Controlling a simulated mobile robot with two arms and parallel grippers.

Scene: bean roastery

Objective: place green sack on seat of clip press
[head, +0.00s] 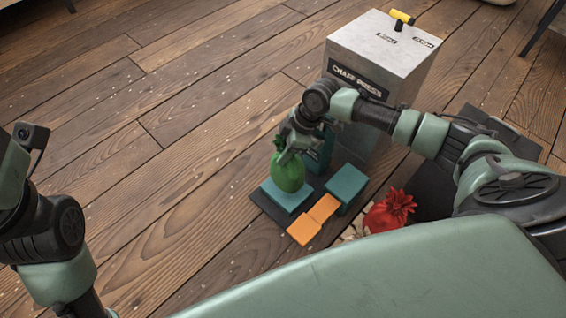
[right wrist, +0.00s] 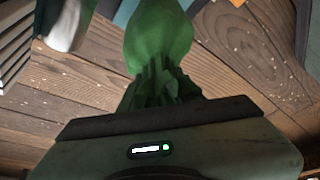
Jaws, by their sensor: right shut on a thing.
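The green sack (head: 288,174) hangs from my right gripper (head: 290,145), which is shut on its gathered neck. In the head view the sack is over a teal block (head: 286,195) on a dark base. I cannot tell whether the sack's bottom touches the block. The right wrist view shows the sack (right wrist: 158,40) with its bunched neck at the gripper. Which part is the clip press seat is not labelled; the teal block under the sack sits beside an orange piece (head: 315,219) and a second teal block (head: 346,184). The left gripper is out of view.
A grey metal box labelled "CHAFF" (head: 385,55), with a yellow handle on top, stands behind the base. A red sack (head: 390,211) lies to the right of the orange piece. Wooden floor (head: 130,130) is open to the left.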

